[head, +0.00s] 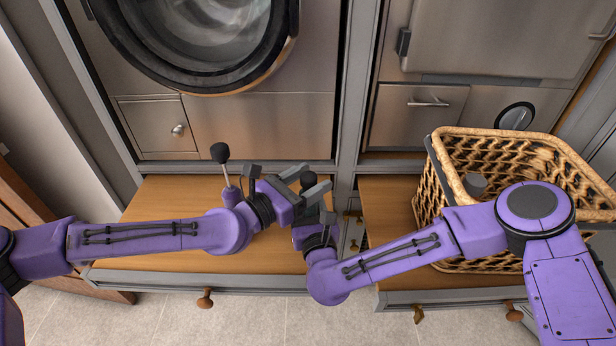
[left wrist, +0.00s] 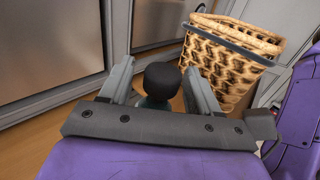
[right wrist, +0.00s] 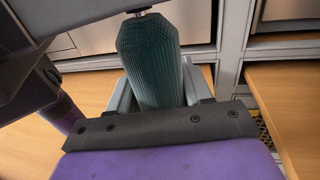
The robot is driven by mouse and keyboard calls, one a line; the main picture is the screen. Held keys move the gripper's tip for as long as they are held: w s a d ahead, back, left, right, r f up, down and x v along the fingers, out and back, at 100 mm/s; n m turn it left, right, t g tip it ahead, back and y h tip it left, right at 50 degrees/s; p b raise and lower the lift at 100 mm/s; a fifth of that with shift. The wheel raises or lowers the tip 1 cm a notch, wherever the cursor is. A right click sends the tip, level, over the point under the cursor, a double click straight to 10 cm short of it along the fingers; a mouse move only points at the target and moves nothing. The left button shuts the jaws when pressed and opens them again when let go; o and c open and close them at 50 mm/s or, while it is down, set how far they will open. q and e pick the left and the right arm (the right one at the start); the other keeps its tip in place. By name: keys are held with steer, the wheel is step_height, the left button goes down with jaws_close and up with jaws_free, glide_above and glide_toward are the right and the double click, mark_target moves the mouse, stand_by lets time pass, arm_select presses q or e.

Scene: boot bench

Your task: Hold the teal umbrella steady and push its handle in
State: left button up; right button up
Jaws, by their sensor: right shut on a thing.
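The teal umbrella (right wrist: 150,65) is a ribbed, dark teal cylinder, standing about upright in the right wrist view. My right gripper (head: 318,222) is shut on its body. A short piece of metal shaft shows at its top in the right wrist view. Its round black handle (left wrist: 161,80) shows in the left wrist view between the fingers of my left gripper (head: 305,181), with a little teal below it. Those fingers stand apart on either side of the handle, and the left gripper is open. In the head view both grippers hide most of the umbrella.
A black knob on a metal shaft (head: 220,153) rises from a purple body behind my left arm. A wicker basket (head: 424,190) stands on the right of the wooden bench (head: 165,215). Appliance fronts close off the back.

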arm_select(q)
steer(key=shift+r, duration=0.15)
steer(key=v, duration=1.2)
arm_select(e)
steer(key=o, duration=1.3)
